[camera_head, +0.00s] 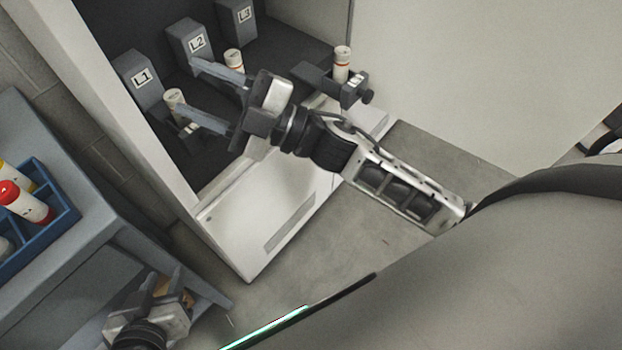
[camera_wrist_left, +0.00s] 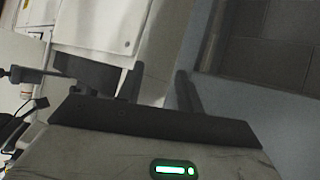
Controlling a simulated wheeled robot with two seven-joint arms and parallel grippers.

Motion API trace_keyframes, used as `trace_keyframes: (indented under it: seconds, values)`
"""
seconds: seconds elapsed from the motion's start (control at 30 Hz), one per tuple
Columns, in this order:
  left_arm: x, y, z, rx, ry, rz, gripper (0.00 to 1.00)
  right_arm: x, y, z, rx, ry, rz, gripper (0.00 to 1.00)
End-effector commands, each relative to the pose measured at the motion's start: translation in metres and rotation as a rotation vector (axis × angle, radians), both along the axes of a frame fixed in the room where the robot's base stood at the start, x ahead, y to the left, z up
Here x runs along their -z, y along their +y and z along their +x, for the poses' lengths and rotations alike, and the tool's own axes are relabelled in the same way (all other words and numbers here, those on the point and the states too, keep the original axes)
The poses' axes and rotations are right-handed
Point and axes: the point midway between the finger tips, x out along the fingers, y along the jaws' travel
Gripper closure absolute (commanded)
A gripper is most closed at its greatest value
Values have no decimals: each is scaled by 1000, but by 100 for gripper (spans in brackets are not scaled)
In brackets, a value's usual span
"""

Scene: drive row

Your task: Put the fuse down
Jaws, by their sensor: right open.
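A white fuse (camera_head: 173,102) with a pale top stands in the holder marked L1. A second fuse (camera_head: 234,62) stands by the holder marked L2, partly behind my right gripper's upper finger. A third fuse (camera_head: 342,65), with a red band, stands upright on a dark bracket near the cabinet's right edge. My right gripper (camera_head: 188,86) is open in front of the holders, its lower fingertip close to the L1 fuse; I cannot tell whether they touch. My left gripper (camera_head: 165,287) is low beside the table; its fingers stand apart with nothing seen between them in the left wrist view (camera_wrist_left: 158,88).
The L3 holder (camera_head: 238,18) is at the back. A white panel (camera_head: 265,215) lies before the cabinet. Grey floor is open at centre.

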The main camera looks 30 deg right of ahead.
Motion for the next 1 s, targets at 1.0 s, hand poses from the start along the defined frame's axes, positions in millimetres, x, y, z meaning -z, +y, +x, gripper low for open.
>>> trace_keyframes:
  seconds: [1.0]
  values:
    - [-1, 0, 0, 0, -1, 1, 64, 232, -92, -123, 586, 1371, 369, 52]
